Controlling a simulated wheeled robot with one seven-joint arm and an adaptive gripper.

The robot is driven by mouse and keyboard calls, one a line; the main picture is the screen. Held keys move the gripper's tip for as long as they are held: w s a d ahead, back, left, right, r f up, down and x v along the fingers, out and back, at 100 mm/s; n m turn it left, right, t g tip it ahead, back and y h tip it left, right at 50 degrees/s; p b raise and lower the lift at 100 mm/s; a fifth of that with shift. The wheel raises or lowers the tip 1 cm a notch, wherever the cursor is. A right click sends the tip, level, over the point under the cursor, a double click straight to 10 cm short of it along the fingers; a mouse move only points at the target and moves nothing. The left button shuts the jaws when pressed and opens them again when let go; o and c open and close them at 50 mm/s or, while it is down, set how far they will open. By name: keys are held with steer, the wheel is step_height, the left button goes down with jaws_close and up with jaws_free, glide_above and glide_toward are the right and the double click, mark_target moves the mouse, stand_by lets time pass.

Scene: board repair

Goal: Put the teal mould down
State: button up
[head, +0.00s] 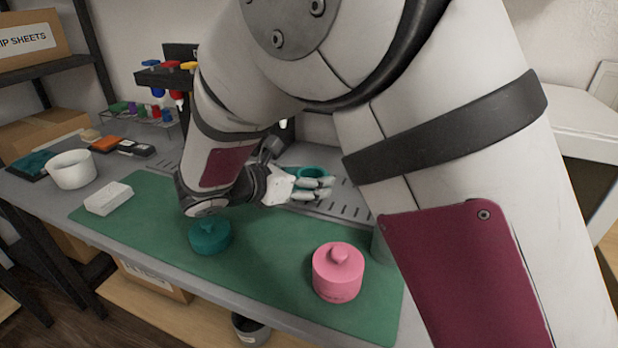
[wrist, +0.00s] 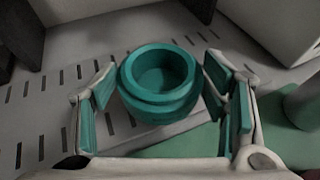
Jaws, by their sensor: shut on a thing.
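The teal mould (wrist: 160,108) is a round, open-topped cup with a stepped rim, upright and empty inside in the wrist view. My gripper (wrist: 160,80) is shut on it, one teal-padded finger on each side. In the head view my gripper (head: 328,187) holds the mould (head: 311,171) at the slotted grey plate (head: 340,202) behind the green mat. I cannot tell whether its base touches the plate. A second teal piece (head: 209,236), round with a knob on top, sits on the mat, partly behind my arm.
A pink knobbed piece (head: 338,274) and a white block (head: 108,198) are on the green mat (head: 270,262). A white bowl (head: 72,170) stands at the left. A grey cylinder (wrist: 303,104) stands right of my gripper. Bare mat lies between the teal and pink pieces.

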mark_target(310, 189)
steer(key=shift+w+d, duration=0.3)
steer(key=shift+w, duration=0.25)
step_height(310, 189, down, 4)
steer(key=shift+w+r+b, duration=0.15)
steer(key=shift+b, duration=0.9)
steer(key=o, duration=1.3)
steer(key=shift+c, duration=0.2)
